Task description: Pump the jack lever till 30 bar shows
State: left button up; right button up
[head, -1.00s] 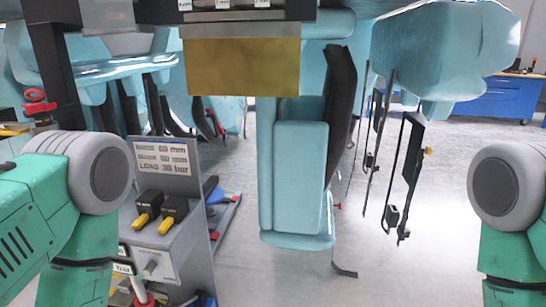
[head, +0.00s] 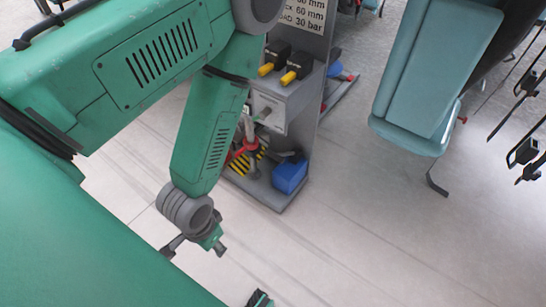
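The jack stand (head: 312,140) is a grey cabinet, upper middle. Low on it are a red part with a pale rod (head: 246,150), beside yellow-and-black stripes; I cannot tell which piece is the lever. A sign (head: 302,18) above, cut by the top edge, reads 60 mm and 30 bar. I see no readable pressure display. My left gripper (head: 195,248) hangs over bare floor, to the left of and nearer than the stand. Its fingers look spread, with nothing between them. My forearm hides part of the stand's left side.
Two black blocks with yellow ends (head: 281,63) sit on the stand's ledge, above a grey box with a knob (head: 268,111). A blue box (head: 290,175) is on its base. A teal seat (head: 415,85) hangs at right. The floor between is clear.

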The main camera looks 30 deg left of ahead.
aim_at(279, 157)
jog(key=k+j+u, duration=0.1)
jog(key=j+u, duration=0.75)
jog(key=i+l, duration=0.1)
jog(key=i, duration=0.45)
jog(key=i+u, duration=0.15)
jog(key=i, duration=0.35)
